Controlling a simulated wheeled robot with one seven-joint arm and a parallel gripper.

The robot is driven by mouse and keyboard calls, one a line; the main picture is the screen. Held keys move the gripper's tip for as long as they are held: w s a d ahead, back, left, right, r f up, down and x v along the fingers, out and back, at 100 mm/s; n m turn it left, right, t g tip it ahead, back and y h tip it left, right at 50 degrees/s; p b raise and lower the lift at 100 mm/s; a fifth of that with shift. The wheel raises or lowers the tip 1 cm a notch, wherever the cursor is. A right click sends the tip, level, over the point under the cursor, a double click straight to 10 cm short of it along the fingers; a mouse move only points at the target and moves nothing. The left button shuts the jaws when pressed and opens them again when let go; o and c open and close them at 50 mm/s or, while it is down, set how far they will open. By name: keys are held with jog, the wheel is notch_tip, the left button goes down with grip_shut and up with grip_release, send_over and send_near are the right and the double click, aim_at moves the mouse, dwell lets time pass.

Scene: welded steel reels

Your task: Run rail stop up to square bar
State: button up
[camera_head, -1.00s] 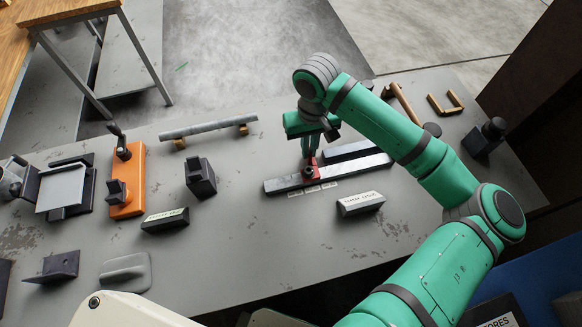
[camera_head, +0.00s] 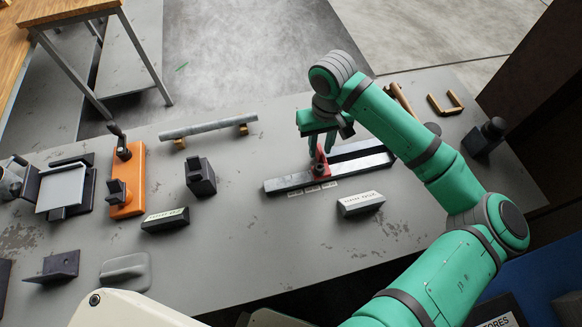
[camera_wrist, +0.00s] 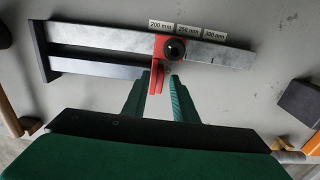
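The rail stop is a red slider (camera_head: 321,167) with a black knob (camera_wrist: 174,48) on a pale steel rail (camera_head: 289,184). The square bar (camera_head: 362,149) lies parallel beside the rail; it also shows in the wrist view (camera_wrist: 105,66). Its far end meets a dark end plate (camera_wrist: 39,50). Its other end reaches the red stop's tab (camera_wrist: 157,80) in the wrist view, with no clear gap; contact cannot be told for sure. My gripper (camera_wrist: 158,77) is open, its fingertips either side of the tab with space showing around it.
Labels 200 mm, 250 mm and 300 mm (camera_wrist: 187,28) lie along the rail. A white lettered block (camera_head: 360,203) stands in front. A black block (camera_head: 201,177), orange fixture (camera_head: 127,185) and round bar (camera_head: 207,128) are at left. Bronze brackets (camera_head: 445,103) are at back right.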

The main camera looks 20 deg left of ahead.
aim_at(319, 150)
jog(key=shift+r, duration=0.1)
jog(key=shift+r, duration=3.4)
jog(key=shift+a, duration=0.1)
